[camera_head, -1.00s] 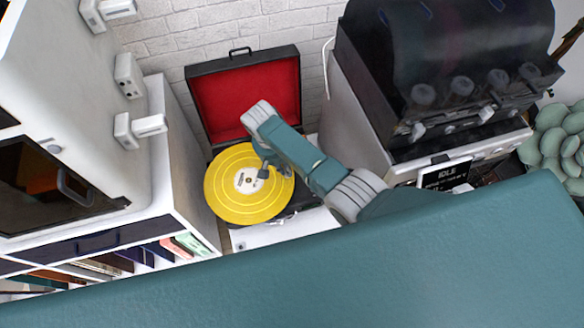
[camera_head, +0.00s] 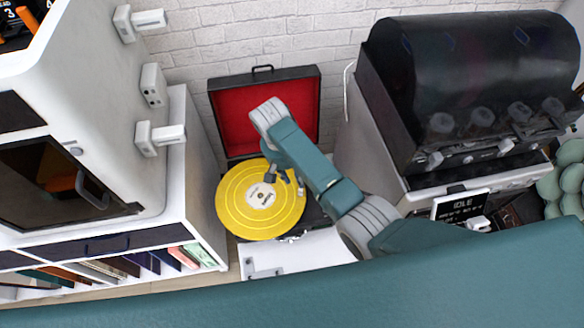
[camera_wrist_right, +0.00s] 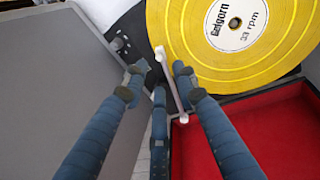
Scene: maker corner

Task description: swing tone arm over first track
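A yellow record (camera_head: 238,205) with a white label lies on the turntable of an open case with a red lining (camera_head: 232,112). The record's edge also shows at the top of the right wrist view (camera_wrist_right: 205,60). The pale, thin tone arm (camera_wrist_right: 172,84) is beside the record's edge in that view, its upper end close to the rim. My right gripper (camera_head: 284,180) is above the right side of the record. In the wrist view its fingers (camera_wrist_right: 158,84) are spread, with the tone arm in the gap. I cannot tell whether they touch it. My left gripper is out of view.
A white cabinet (camera_head: 205,150) stands close on the left of the player. A large machine with a dark cover (camera_head: 465,80) stands on the right. A brick wall (camera_head: 290,40) is behind. A white surface (camera_head: 318,250) shows in front of the player.

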